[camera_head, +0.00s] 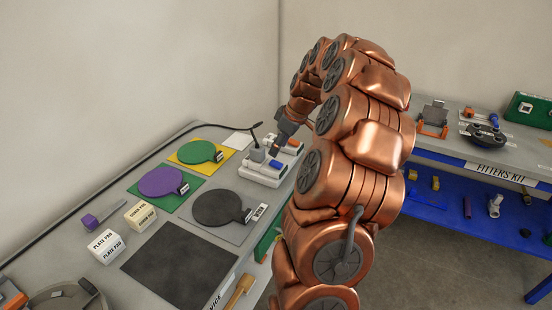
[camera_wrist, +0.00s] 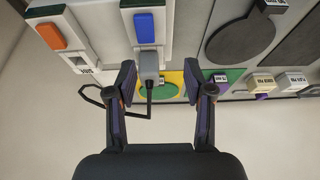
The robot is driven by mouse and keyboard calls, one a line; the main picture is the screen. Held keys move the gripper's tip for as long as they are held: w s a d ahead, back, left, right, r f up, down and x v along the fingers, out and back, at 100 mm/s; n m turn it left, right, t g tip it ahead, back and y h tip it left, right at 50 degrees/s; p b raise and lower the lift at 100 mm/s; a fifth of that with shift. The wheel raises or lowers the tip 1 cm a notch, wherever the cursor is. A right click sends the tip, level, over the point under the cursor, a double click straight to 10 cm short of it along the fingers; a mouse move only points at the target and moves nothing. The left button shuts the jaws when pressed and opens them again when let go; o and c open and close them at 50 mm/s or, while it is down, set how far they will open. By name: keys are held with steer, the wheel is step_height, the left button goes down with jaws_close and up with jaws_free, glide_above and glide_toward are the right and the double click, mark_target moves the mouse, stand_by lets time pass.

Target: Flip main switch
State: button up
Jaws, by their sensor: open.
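Two white switch units stand at the bench's far right end. One bears a blue rocker switch (camera_head: 276,163), which also shows in the wrist view (camera_wrist: 144,28). The other bears an orange rocker switch (camera_head: 293,142), at upper left in the wrist view (camera_wrist: 50,36). I cannot read which is the main switch. A grey plug (camera_wrist: 149,66) with a black cable sits at the end of the blue-switch unit. My gripper (camera_wrist: 160,82) is open and empty above the units, its fingertips on either side of the plug in the picture. Contact cannot be told.
The grey bench (camera_head: 112,275) holds green, purple and dark round pads, labelled blocks (camera_head: 106,245) and a black mat (camera_head: 178,272). A black cable (camera_head: 165,147) runs along the back edge. A blue-framed bench (camera_head: 440,203) with tools stands at right. My arm hides part of the middle.

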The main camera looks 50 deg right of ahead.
mark_target(275, 163)
steer(key=shift+w+d+f+p, duration=0.2)
steer(key=shift+w+f+p, duration=0.25)
steer(key=shift+f, duration=0.8)
steer(key=shift+w+d+f+p, duration=0.2)
steer(key=shift+w+f+p, duration=0.25)
steer(key=shift+f, duration=0.85)
steer(key=shift+w+d+f+p, duration=0.25)
steer(key=shift+f+p, duration=0.25)
steer(key=shift+f, duration=0.75)
steer(key=shift+w, duration=0.1)
jaws_close()
